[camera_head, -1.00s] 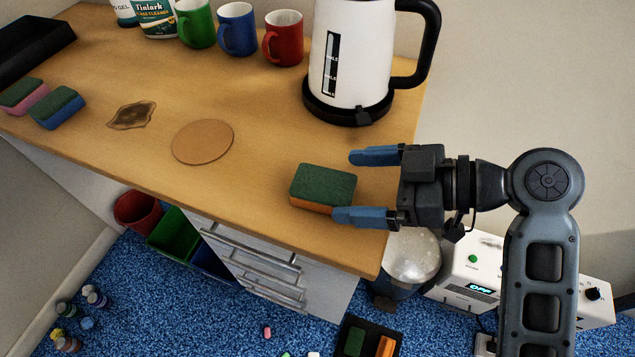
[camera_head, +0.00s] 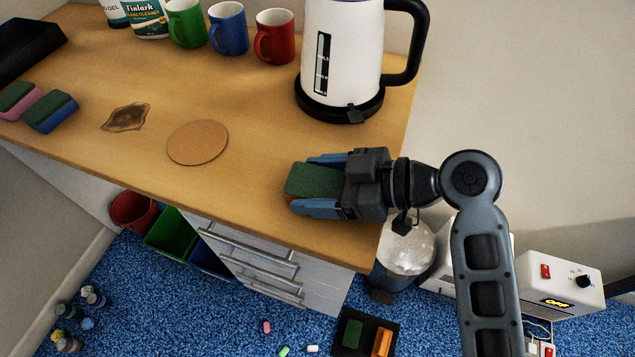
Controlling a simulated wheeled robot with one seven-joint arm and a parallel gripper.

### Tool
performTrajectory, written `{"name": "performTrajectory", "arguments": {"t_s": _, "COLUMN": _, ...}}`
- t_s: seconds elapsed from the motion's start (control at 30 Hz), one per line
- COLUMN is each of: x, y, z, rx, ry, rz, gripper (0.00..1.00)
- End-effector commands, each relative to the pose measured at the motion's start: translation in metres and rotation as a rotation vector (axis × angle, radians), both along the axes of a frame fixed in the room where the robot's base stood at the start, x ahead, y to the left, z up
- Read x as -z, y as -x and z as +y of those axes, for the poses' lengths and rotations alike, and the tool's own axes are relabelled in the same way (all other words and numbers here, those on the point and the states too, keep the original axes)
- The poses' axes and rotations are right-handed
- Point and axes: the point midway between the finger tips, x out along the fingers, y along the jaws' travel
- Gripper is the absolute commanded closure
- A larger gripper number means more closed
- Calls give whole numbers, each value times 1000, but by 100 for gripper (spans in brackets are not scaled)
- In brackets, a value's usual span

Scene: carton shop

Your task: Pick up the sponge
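The sponge (camera_head: 312,180), with a dark green top and an orange lower part, is at the right part of the wooden counter near its front edge. My gripper (camera_head: 320,184) is around it from the right. One blue finger lies along its far side and the other along its near side, with no clear gap seen. The fingers look shut on it. The sponge's right end is hidden by the gripper. I see no clear lift off the counter (camera_head: 250,185).
A white kettle (camera_head: 345,50) stands close behind my gripper. A round cork mat (camera_head: 198,142) and a brown stain (camera_head: 125,117) lie to the left. Two other sponges, pink (camera_head: 18,100) and blue (camera_head: 51,112), are at the far left. Mugs line the back.

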Motion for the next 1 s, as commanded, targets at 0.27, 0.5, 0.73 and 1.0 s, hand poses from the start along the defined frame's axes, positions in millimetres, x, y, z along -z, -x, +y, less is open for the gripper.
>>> {"name": "performTrajectory", "arguments": {"t_s": 0.27, "x": 0, "y": 0, "z": 0, "rx": 0, "ry": 0, "rz": 0, "gripper": 55}}
{"name": "performTrajectory", "arguments": {"t_s": 0.5, "x": 0, "y": 0, "z": 0, "rx": 0, "ry": 0, "rz": 0, "gripper": 61}}
{"name": "performTrajectory", "arguments": {"t_s": 0.73, "x": -9, "y": 0, "z": 0, "rx": -1, "ry": 1, "rz": -3, "gripper": 61}}
{"name": "performTrajectory", "arguments": {"t_s": 1.0, "x": -47, "y": 9, "z": -9, "rx": 3, "ry": 0, "rz": -3, "gripper": 61}}
